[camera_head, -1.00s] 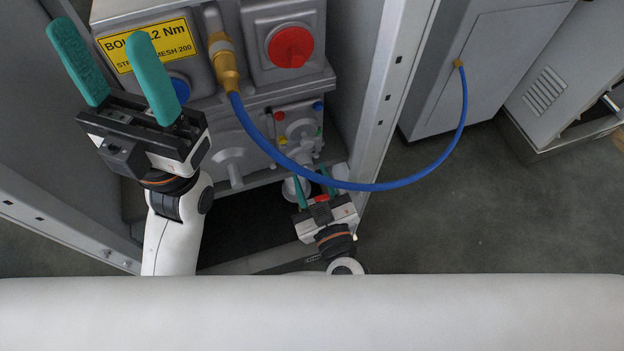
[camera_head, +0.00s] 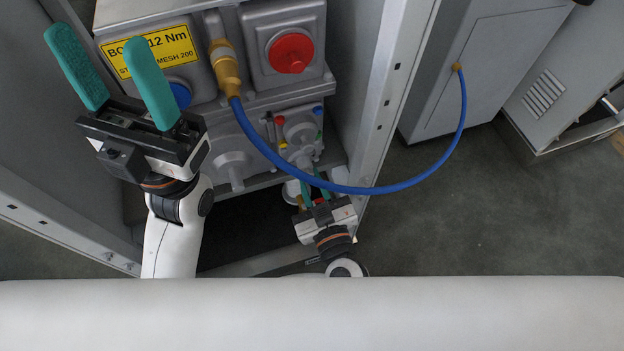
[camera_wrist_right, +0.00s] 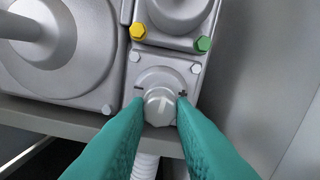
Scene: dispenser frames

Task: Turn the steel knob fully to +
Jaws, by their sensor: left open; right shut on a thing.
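The steel knob (camera_wrist_right: 161,106) is a round grey knob with a raised arrow mark, set on a grey plate low on the dispenser. In the right wrist view its arrow points up and slightly right, with a − mark at its left and a + mark at its right. My right gripper (camera_wrist_right: 160,108) has its green fingers on either side of the knob and is shut on it; the right gripper (camera_head: 315,184) also shows in the head view, below the hose. My left gripper (camera_head: 108,70) is open and empty, raised before the dispenser's left side.
A blue hose (camera_head: 350,190) arcs over my right gripper to a grey cabinet (camera_head: 455,85). A red knob (camera_head: 291,53), a yellow label (camera_head: 150,50) and a brass fitting (camera_head: 225,70) sit higher on the dispenser. A frame post (camera_head: 385,100) stands to the right.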

